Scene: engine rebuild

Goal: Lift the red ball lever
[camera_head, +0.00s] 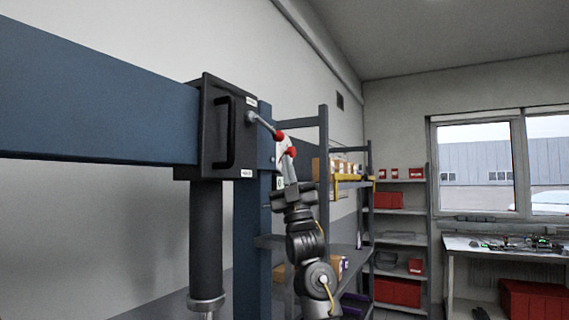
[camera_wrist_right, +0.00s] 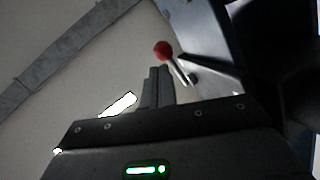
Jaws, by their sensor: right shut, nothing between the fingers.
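The red ball lever (camera_head: 280,135) sticks out from the black box on the blue press, angled down to the right from its hub. In the right wrist view the red ball (camera_wrist_right: 162,49) is just beyond the fingertips, with its rod running down to the right. My right gripper (camera_head: 289,170) is below the ball and a little right of it, pointing up. Its fingers (camera_wrist_right: 157,82) are shut and empty, with a visible gap to the ball. A second red spot (camera_head: 292,152) shows by the fingertips; I cannot tell what it belongs to. My left gripper is out of view.
The black box (camera_head: 212,130) has a vertical handle (camera_head: 225,132) and sits at the end of the blue beam (camera_head: 90,95). A blue post (camera_head: 252,210) stands close left of my right arm. Shelves (camera_head: 398,235) with red bins and a workbench (camera_head: 500,246) are farther back.

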